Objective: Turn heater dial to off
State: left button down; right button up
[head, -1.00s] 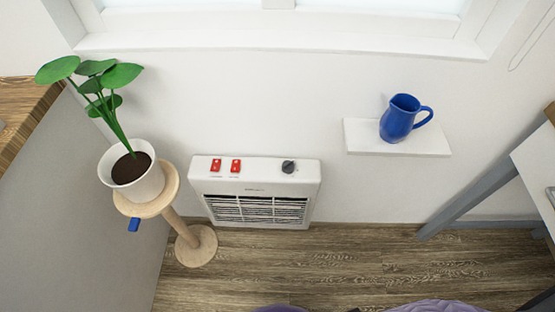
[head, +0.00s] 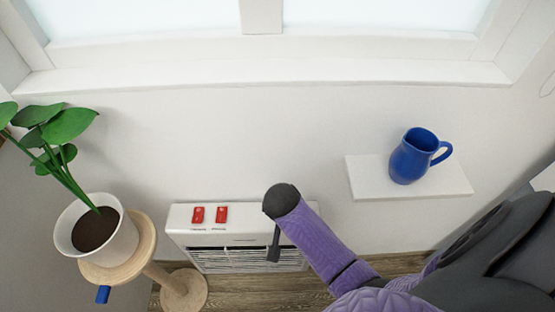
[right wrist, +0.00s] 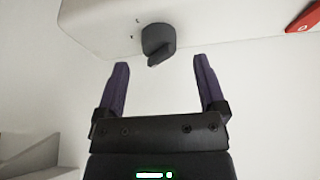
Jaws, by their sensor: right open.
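The white heater (head: 248,213) stands low against the wall in the head view, with two red switches (head: 209,215) on its top. My right arm covers its dial there. In the right wrist view, the dark grey dial (right wrist: 158,39) is on the white heater surface (right wrist: 225,18), with its pointer ridge towards the gripper. My right gripper (right wrist: 161,63) is open and empty. Its two fingertips are on either side of the dial's line, just short of it and apparently not touching. My left gripper is not in view.
A potted plant (head: 66,240) stands on a wooden stand (head: 150,250) left of the heater. A blue pitcher (head: 412,160) sits on a white wall shelf (head: 440,186) to the right. The wall between is clear.

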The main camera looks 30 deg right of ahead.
jog(key=b+x, duration=0.1)
jog(key=x, duration=0.2)
grip_shut()
dwell(0.4)
